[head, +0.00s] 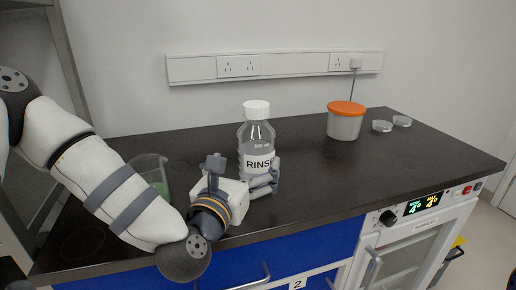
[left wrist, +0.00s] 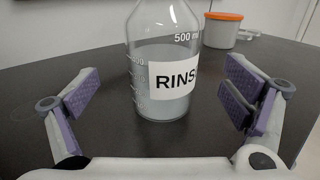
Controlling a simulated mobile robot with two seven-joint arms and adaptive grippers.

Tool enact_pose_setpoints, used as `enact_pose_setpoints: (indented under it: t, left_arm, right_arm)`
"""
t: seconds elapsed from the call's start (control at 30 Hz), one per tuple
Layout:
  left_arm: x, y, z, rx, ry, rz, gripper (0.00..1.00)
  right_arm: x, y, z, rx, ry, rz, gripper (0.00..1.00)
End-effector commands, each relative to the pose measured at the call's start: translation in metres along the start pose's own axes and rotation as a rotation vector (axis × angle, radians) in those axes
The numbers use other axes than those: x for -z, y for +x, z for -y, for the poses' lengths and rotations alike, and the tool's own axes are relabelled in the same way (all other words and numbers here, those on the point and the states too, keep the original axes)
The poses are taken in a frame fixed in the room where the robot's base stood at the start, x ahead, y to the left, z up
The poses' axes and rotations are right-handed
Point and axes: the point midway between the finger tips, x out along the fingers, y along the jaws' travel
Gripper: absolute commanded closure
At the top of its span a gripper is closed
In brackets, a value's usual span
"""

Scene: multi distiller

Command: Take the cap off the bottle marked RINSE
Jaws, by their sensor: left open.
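The RINSE bottle (head: 257,141) stands upright on the dark bench, clear glass with a white label and a white cap (head: 257,109) on top. In the left wrist view the bottle (left wrist: 166,100) stands ahead, between the two finger pads; its cap is out of that frame. My left gripper (head: 248,178) is low at the bottle's front, open, with one finger overlapping the label's lower right in the head view. In the left wrist view the open gripper (left wrist: 155,98) shows a gap on both sides of the bottle. My right gripper is not in view.
A beaker with green liquid (head: 152,174) stands left, partly behind my left arm. A tub with an orange lid (head: 345,121) and two glass dishes (head: 382,126) stand to the right. Wall sockets (head: 239,66) are behind. The bench is clear between bottle and tub.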

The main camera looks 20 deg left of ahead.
Motion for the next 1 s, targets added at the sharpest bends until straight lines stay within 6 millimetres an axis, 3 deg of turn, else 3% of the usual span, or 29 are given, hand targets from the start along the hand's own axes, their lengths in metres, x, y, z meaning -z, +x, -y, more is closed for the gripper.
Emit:
enact_pose_setpoints:
  t: [0.4,0.63,1.0]
  left_arm:
    - [0.001,0.065,0.003,0.0,0.002,-0.001,0.06]
    - [0.001,0.068,0.003,0.001,0.001,-0.003,0.06]
    - [0.001,0.068,0.003,0.001,0.001,-0.003,0.88]
  right_arm:
    - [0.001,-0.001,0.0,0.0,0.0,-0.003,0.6]
    - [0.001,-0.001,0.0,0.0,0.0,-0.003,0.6]
    - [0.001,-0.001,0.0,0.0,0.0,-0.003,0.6]
